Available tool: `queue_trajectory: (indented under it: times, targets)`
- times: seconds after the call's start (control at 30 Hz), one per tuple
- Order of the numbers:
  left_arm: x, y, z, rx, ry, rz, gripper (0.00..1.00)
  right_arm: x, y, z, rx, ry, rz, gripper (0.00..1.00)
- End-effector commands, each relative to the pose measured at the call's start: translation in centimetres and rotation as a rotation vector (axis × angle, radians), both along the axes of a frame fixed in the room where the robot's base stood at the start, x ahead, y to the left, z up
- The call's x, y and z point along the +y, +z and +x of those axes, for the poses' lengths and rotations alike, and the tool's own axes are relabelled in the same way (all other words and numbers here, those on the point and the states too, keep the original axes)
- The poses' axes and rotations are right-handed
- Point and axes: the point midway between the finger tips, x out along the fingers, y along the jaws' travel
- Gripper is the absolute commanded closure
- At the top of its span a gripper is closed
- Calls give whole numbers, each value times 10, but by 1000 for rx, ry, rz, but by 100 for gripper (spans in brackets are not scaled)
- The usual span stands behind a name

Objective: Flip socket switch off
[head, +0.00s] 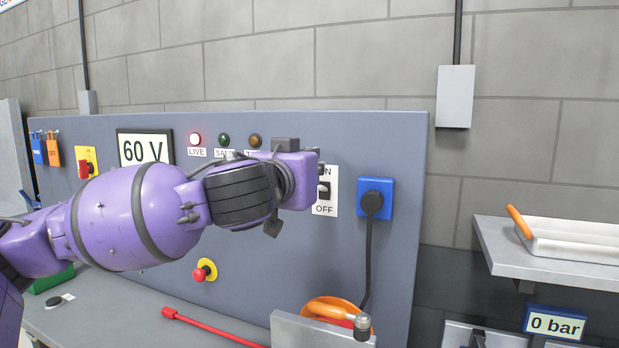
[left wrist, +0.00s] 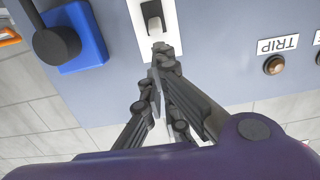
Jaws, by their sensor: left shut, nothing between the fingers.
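The socket switch (head: 324,190) sits on a white plate with ON above and OFF below, on the grey panel. It also shows in the left wrist view (left wrist: 153,17), where the picture is upside down. I cannot clearly tell which way its lever is set. My left gripper (head: 318,166) is shut and empty, its tips at the upper end of the plate, over part of the ON label and just above the switch. In the left wrist view the fingertips (left wrist: 160,56) overlap the plate; contact is unclear. The blue socket (head: 375,197) with a black plug is right of the switch. My right gripper is not in view.
The display (head: 144,148) reads 60 V, and the LIVE lamp (head: 195,139) glows. A red emergency button (head: 204,271) is low on the panel. A red rod (head: 209,327) lies on the bench. A shelf (head: 484,243) with a white tray (head: 575,240) is at right.

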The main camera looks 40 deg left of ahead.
Motion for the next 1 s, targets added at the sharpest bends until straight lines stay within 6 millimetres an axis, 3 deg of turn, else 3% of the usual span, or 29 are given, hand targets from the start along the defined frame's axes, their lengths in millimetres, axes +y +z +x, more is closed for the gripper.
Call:
queue_trajectory:
  times: [0.1,0.3,0.7,1.0]
  targets:
    - [3,-4,16,3,0,1,100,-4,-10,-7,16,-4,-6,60]
    - [6,-3,26,2,0,-1,100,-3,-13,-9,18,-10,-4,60]
    - [7,-2,28,1,0,0,100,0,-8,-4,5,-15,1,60]
    - [6,-8,30,-43,-2,8,100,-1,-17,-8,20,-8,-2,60]
